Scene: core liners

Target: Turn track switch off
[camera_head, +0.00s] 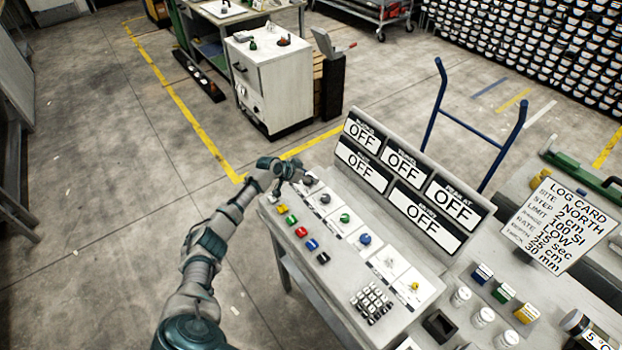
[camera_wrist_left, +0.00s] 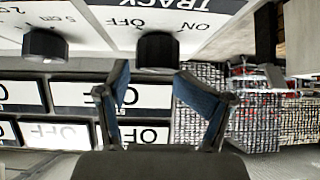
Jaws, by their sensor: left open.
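The track switch is a black round knob (camera_wrist_left: 157,50) on a white plate marked TRACK, ON and OFF, seen upside down in the left wrist view. I cannot tell which way the knob points. In the head view, the knob (camera_head: 309,180) is a small dark shape at the upper left end of the grey console, partly hidden by my gripper. My left gripper (camera_head: 296,172) is open and empty above that end. In the wrist view its two blue-grey fingers (camera_wrist_left: 152,82) are spread, with the knob just beyond their tips. My right gripper is not in view.
A second black knob (camera_wrist_left: 45,44) is beside the track switch. Coloured buttons (camera_head: 301,231) run along the console's front. A sign board (camera_head: 415,190) showing several OFF panels stands behind. A log card (camera_head: 560,222) and small jars (camera_head: 483,316) are at right. The floor at left is clear.

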